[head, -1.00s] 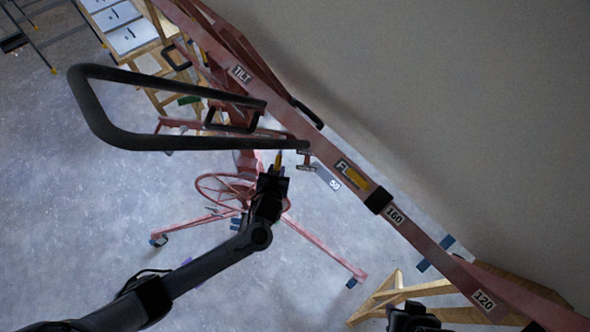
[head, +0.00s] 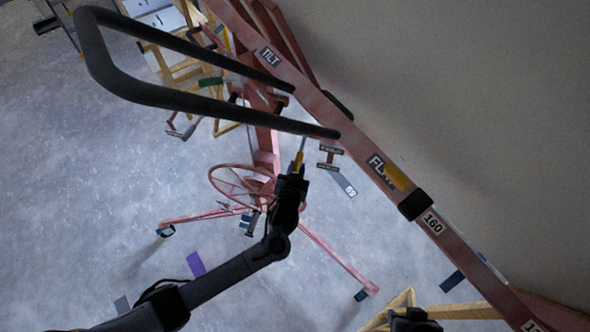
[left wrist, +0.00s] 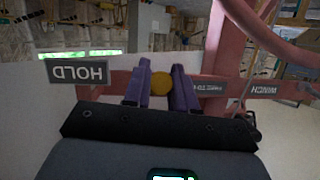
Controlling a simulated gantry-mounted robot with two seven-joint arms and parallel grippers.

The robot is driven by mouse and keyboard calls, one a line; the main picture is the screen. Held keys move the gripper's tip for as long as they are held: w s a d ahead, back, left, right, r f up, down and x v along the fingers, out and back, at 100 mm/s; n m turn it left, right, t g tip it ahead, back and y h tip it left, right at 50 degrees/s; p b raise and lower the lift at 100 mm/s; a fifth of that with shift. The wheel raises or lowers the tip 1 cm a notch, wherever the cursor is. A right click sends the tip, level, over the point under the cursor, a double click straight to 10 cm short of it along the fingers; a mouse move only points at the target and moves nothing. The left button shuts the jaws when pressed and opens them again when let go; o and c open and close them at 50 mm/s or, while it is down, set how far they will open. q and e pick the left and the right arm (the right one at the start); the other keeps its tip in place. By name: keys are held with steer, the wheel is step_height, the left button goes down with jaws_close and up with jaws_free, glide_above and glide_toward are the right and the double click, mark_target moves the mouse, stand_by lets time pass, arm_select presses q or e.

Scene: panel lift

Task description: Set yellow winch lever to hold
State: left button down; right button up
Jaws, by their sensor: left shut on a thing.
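The yellow winch lever (head: 299,160) stands out beside the red lift mast, below the black handle bar. My left gripper (head: 297,170) is closed around it. In the left wrist view the lever's round yellow end (left wrist: 160,87) sits between my two purple fingers. The HOLD plate (left wrist: 78,71) appears upside down to the left of the lever. Another upside-down plate (left wrist: 208,88), not clearly readable, is just to the right. The lever's end lies between the two plates. My right gripper (head: 412,321) is only a dark shape at the bottom edge; its jaws cannot be made out.
The red lift frame (head: 330,115) runs diagonally, with a black handle bar (head: 190,97) close above my left gripper. A red handwheel (head: 240,186) and spread legs stand below. A wooden stand (head: 400,305) is at lower right. Open floor lies at left.

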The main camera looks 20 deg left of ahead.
arm_select(q)
steer(key=c, duration=0.9)
jaws_free()
steer(key=shift+w, duration=0.15)
steer(key=shift+c, duration=0.2)
steer(key=v, duration=1.1)
steer(key=shift+f, duration=0.1)
